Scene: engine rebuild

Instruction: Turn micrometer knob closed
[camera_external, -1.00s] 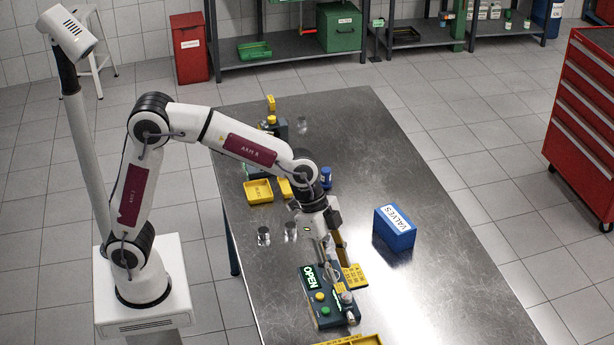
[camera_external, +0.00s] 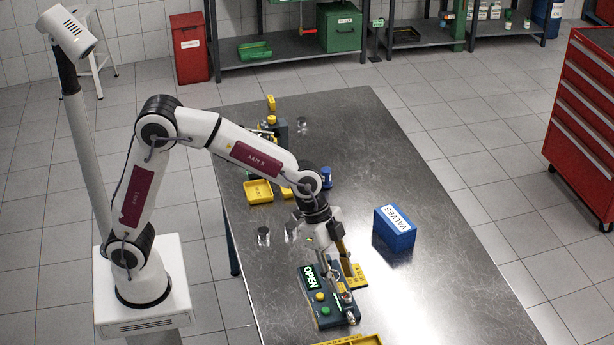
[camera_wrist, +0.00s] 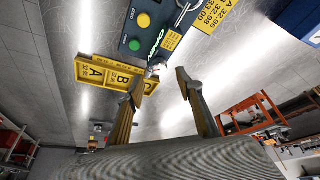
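The micrometer device (camera_external: 328,310) is a dark teal block near the front of the steel table. Its lit green display (camera_external: 309,278) reads OPEN, with a yellow button (camera_external: 319,296) and a green button (camera_external: 325,310) beside it. Small metal parts lie along its right side; I cannot clearly tell the knob among them. My gripper (camera_external: 341,279) points down over this right side. In the wrist view, the device (camera_wrist: 165,22) is at the top, and my gripper (camera_wrist: 157,80) has its two fingers apart with nothing seen held between them. Contact with the knob cannot be told.
A yellow tray marked A and B (camera_wrist: 105,73) lies near the device in the wrist view. A yellow number plate (camera_external: 357,279) is right of my gripper. A blue VALVES box (camera_external: 394,228) stands further right. The table's right side (camera_external: 450,290) is clear.

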